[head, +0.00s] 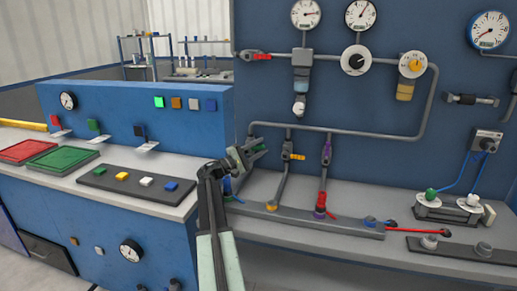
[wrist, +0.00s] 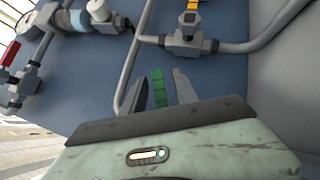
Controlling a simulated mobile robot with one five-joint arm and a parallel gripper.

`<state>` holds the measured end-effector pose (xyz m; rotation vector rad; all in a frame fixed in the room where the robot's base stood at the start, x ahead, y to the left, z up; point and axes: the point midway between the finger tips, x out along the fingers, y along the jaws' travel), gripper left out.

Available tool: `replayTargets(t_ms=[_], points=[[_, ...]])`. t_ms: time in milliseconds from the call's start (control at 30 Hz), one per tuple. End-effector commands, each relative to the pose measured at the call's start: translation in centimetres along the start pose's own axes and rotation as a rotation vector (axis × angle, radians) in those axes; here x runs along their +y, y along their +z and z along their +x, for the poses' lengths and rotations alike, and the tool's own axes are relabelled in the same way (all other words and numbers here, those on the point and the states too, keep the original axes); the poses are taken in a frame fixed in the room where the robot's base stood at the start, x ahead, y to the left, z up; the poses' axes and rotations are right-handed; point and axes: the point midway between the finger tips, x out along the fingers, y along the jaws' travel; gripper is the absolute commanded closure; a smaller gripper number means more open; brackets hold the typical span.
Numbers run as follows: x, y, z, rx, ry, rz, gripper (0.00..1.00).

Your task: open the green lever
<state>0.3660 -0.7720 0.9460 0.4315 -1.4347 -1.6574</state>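The green lever (wrist: 158,90) stands between the two fingers of my gripper (wrist: 157,84) in the wrist view. Gaps show on both sides of the lever, so the fingers are open around it and not closed on it. In the head view my gripper (head: 247,154) is in front of the lower left of the blue pipe panel, at the left end of the grey pipe. A small green part of the lever (head: 260,147) shows beside the fingers there. The rest of the lever and its valve are mostly hidden by my gripper.
A yellow-handled valve (head: 290,156) and a purple-handled valve (head: 326,152) stand on the pipes to the right. A red-handled valve (head: 258,56) and gauges are higher on the panel. The left console (head: 140,105) with its buttons is close to my arm's left.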

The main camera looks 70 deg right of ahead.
Motion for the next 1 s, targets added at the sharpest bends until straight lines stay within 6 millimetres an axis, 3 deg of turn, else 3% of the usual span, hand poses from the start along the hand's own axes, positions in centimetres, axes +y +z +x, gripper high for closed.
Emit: replayTargets(t_ms=[267, 633, 900, 1000], points=[[-0.1, -0.1, -1.0, 0.003, 0.000, 0.001, 0.65], [-0.2, -0.1, -7.5, 0.004, 0.001, 0.000, 0.65], [0.0, -0.1, -8.0, 0.002, 0.000, 0.000, 0.65], [0.1, -0.1, -8.2, 0.005, -0.002, 0.002, 0.92]])
